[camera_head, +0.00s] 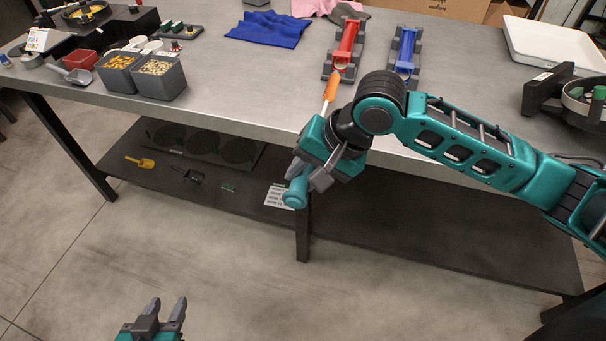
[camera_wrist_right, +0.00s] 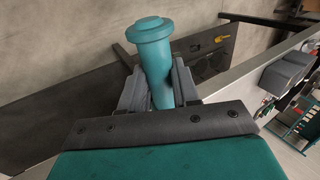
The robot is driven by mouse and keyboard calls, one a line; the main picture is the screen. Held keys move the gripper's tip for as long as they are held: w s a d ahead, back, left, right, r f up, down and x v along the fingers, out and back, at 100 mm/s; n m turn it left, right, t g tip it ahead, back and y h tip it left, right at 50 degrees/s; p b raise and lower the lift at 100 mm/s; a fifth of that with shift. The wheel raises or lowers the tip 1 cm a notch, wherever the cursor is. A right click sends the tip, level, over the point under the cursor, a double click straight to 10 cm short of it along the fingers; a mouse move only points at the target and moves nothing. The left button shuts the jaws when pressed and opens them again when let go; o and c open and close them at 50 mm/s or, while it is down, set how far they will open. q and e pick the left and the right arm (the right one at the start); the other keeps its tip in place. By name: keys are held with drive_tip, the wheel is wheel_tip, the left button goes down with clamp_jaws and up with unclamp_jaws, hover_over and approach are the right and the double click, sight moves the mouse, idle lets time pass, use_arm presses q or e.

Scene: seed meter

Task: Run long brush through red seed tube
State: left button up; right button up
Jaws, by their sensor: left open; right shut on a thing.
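The red seed tube (camera_head: 346,45) lies in a dark cradle on the bench, its open near end facing the front edge. My right gripper (camera_head: 307,175) is shut on the teal handle of the long brush (camera_head: 295,195), in front of the bench edge. The handle also shows between the fingers in the right wrist view (camera_wrist_right: 154,55). The orange brush head points at the tube's near end. I cannot tell whether its tip touches or enters the tube. My gripper hides part of the shaft. My left gripper (camera_head: 167,305) is open and empty, low over the floor.
A blue tube (camera_head: 406,50) lies in a cradle to the right of the red one. A blue cloth (camera_head: 268,29) lies to the left. Grey bins (camera_head: 160,77) of seed stand further left. A white tray (camera_head: 555,45) is at right. The bench front between is clear.

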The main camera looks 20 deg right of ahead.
drive_tip(key=shift+w+d+f+b, duration=0.3)
drive_tip(key=shift+w+f+b, duration=0.15)
drive_tip(key=shift+f+b, duration=0.4)
drive_tip(key=shift+w+d+r, duration=0.15)
drive_tip(key=shift+w, duration=0.1)
drive_tip(key=shift+w+d+r+p, duration=0.2)
drive_tip(key=shift+w+p, duration=0.15)
drive_tip(key=shift+p, duration=0.25)
drive_tip(key=shift+w+d+f+p, duration=0.1)
drive_tip(key=shift+w+d+p, duration=0.4)
drive_tip(key=shift+w, duration=0.3)
use_arm(q)
drive_tip(key=shift+s+f, duration=0.15)
use_arm(e)
drive_tip(key=shift+w+d+f, duration=0.1)
drive_tip(key=shift+w+d, duration=0.05)
drive_tip(key=shift+w, duration=0.15)
use_arm(q)
drive_tip(key=shift+p, duration=0.3)
use_arm(e)
drive_tip(key=shift+p, duration=0.4)
use_arm(q)
drive_tip(key=shift+r, duration=0.55)
